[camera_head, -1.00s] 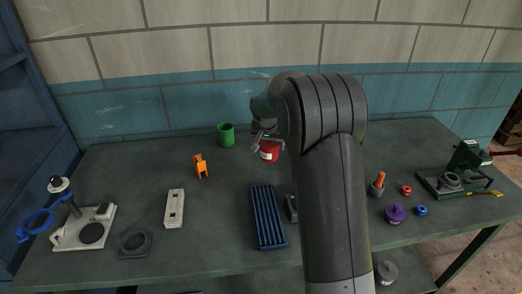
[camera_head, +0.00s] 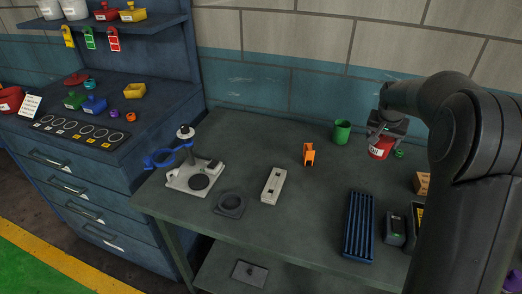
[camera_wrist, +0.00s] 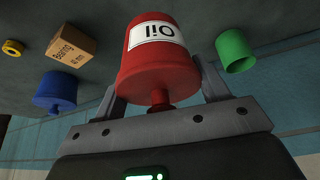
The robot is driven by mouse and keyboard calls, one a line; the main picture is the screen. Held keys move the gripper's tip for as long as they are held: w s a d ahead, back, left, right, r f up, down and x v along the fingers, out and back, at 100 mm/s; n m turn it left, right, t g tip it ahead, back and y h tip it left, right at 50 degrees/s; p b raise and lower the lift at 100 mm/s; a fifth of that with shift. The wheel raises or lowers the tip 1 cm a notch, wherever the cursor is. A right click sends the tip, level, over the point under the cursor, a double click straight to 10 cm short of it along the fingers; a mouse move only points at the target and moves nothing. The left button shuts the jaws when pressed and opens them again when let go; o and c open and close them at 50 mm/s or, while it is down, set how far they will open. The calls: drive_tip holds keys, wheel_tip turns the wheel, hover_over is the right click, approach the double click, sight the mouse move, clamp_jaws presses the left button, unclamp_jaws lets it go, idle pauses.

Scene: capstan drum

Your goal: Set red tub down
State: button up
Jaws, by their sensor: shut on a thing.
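The red tub (camera_head: 379,149) has a white label and is at the back of the workbench, right of a green cup (camera_head: 342,132). In the wrist view the red tub (camera_wrist: 160,72) fills the middle, its "Oil" label upside down. My gripper (camera_head: 384,134) is shut on the tub from above, with a finger on each side of it in the wrist view. I cannot tell whether the tub's base touches the bench. The green cup (camera_wrist: 236,50) stands apart from it.
An orange part (camera_head: 309,154), a white block (camera_head: 273,185) and a blue ribbed tray (camera_head: 358,226) lie on the bench. In the wrist view a cardboard box (camera_wrist: 71,46) and a blue tub (camera_wrist: 55,92) are nearby. A blue drawer cabinet (camera_head: 85,185) stands left.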

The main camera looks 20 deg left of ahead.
drive_tip(key=w+a+n+y, duration=0.25)
drive_tip(key=a+n, duration=0.45)
drive_tip(key=a, duration=2.6)
drive_tip(key=shift+s+a+f, duration=0.2)
drive_tip(key=shift+a+f, duration=1.65)
drive_tip(key=shift+a, duration=0.1)
drive_tip(key=shift+s+a+f, duration=0.25)
drive_tip(key=shift+a+f, duration=1.55)
drive_tip(key=shift+a, duration=0.2)
drive_tip(key=shift+s+a+f, duration=0.2)
drive_tip(key=shift+a+f, duration=1.65)
drive_tip(key=shift+a, duration=0.1)
drive_tip(key=o, duration=1.2)
drive_tip(key=shift+f, duration=0.15)
